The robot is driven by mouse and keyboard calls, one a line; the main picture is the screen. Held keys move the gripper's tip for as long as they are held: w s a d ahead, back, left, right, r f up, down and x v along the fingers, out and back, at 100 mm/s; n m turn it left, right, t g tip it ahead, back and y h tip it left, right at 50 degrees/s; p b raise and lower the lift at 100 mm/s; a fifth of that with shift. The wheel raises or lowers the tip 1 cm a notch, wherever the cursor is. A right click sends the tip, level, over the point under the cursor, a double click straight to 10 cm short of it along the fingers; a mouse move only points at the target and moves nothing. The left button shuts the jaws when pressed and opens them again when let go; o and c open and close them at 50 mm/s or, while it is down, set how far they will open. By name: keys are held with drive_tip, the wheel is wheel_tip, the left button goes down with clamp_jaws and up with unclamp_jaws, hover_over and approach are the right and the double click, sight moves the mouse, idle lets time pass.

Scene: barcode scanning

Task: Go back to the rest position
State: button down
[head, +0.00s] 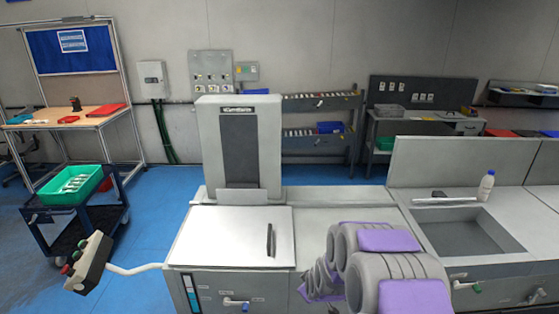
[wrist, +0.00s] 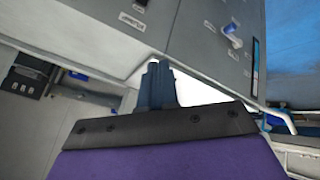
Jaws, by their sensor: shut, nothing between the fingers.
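My gripper (wrist: 160,84) shows in the wrist view as two dark blue fingers pressed together, with nothing between them. It is in front of the grey cabinet fronts, below the counter edge. In the head view my arm, grey with purple pads, is folded at the lower right in front of the counter, and I cannot make out the fingertips there. A small dark object (head: 438,195) lies at the back edge of the sink basin, apart from my arm.
A white-topped station (head: 225,238) with a dark handle and a tall grey housing (head: 238,145) stands ahead. A control box (head: 89,262) juts out at its left. A cart with a green bin (head: 70,186) is at far left. Blue floor (head: 150,215) lies open between them.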

drive_tip(key=s+d+r+m+g+b, duration=0.1)
drive_tip(key=s+r+m+g, duration=0.2)
drive_tip(key=s, duration=1.1)
drive_tip(key=s+d+r+m+g+b, duration=0.1)
drive_tip(key=s+d+r+m+g, duration=0.1)
drive_tip(key=s+r, duration=0.6)
drive_tip(key=s+d+r+m+g+h+b, duration=0.1)
drive_tip(key=s+r+m+g, duration=0.2)
drive_tip(key=s, duration=1.9)
wheel_tip(320, 180, up, 4)
drive_tip(key=shift+d+f+m+g+b, duration=0.25)
drive_tip(key=shift+m+g+b, duration=0.1)
drive_tip(key=shift+g, duration=0.25)
